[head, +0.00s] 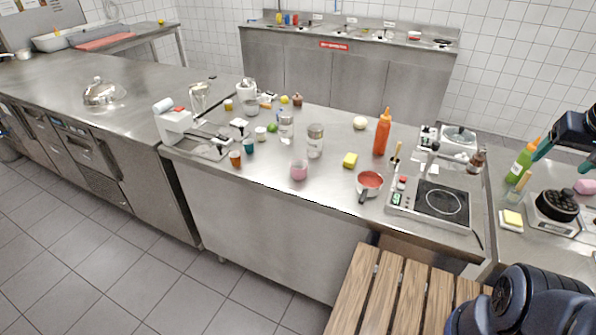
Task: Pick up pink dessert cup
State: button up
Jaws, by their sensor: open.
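The pink dessert cup (299,170) stands upright near the front edge of the middle steel counter, left of the yellow sponge and in front of the glass shaker jars. My gripper (565,157) is at the far right edge of the head view, partly cut off. Its teal fingers are apart and it looks empty. It is over the right-hand counter, far to the right of the cup, with the hot plate and red pan between them.
Shaker jars (315,141) stand close behind the cup. A slatted wooden bench (382,300) stands in front of the counter. Floor at left is clear.

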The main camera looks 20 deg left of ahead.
jog(key=w+a+n+g+y, duration=0.1)
jog(key=w+a+n, duration=0.2)
jog(key=w+a, duration=0.55)
jog(key=w+a+n+g, duration=0.1)
jog(key=w+a+n, duration=0.4)
jog(key=a, duration=0.6)
jog(key=n+g+h, duration=0.1)
jog(key=n+g, duration=0.2)
jog(key=n, duration=0.5)
send_over(299, 166)
jog(key=s+d, duration=0.1)
jog(key=s, duration=0.2)
notch_tip(299, 166, down, 17)
jog(key=f, duration=1.1)
jog(key=shift+w, duration=0.35)
jog(key=shift+r, duration=0.1)
jog(key=c, duration=1.1)
